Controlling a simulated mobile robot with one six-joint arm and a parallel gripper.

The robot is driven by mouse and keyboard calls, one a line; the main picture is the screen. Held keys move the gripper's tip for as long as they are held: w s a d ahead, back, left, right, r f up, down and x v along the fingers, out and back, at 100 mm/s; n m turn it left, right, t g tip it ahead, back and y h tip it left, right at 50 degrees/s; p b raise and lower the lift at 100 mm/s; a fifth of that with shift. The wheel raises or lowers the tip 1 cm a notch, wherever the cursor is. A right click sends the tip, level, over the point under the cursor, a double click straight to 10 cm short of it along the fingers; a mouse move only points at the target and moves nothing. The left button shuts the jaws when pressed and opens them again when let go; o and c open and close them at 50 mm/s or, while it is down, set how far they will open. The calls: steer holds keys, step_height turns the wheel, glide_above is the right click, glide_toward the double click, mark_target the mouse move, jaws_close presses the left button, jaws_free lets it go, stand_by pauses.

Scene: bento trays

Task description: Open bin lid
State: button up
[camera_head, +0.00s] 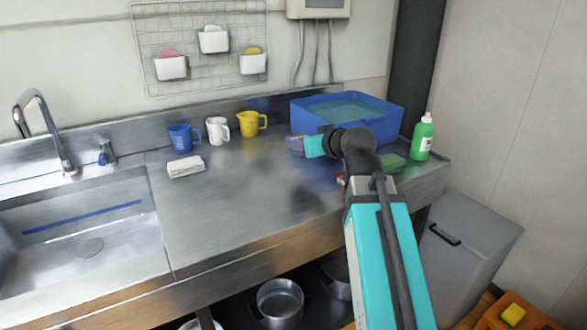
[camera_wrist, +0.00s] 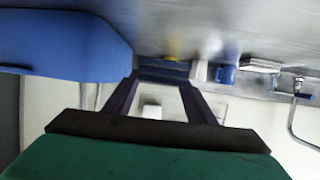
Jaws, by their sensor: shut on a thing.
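The grey bin (camera_head: 468,245) stands on the floor at the right of the counter, its lid (camera_head: 478,222) down and a black handle (camera_head: 446,235) near the left edge of its top. My gripper (camera_head: 295,145) is above the counter, in front of the blue tub and well to the left of the bin. In the wrist view, its two dark fingers (camera_wrist: 163,78) are shut on a small dark blue thing (camera_wrist: 163,71), which I cannot identify. The bin is not visible in the wrist view.
Blue, white and yellow mugs (camera_head: 248,121) stand at the back.

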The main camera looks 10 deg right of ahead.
steer(key=shift+s+d+f+n+y+b, duration=0.1)
steer(key=shift+s+f+n+y+b, duration=0.15)
steer(key=shift+f+b, duration=0.65)
steer(key=shift+s+f+n+y+b, duration=0.15)
steer(key=shift+s+f+b, duration=0.3)
steer(key=shift+b, duration=0.6)
steer(key=shift+f+b, duration=0.15)
steer(key=shift+b, duration=0.15)
steer(key=shift+w+r+p, duration=0.25)
steer(key=shift+p, duration=0.9)
steer(key=w+p, duration=0.1)
steer(key=p, duration=0.5)
steer(key=shift+w, duration=0.2)
steer(key=p, duration=0.5)
steer(key=shift+w, duration=0.3)
steer(key=p, duration=0.6)
steer(key=shift+f, duration=0.15)
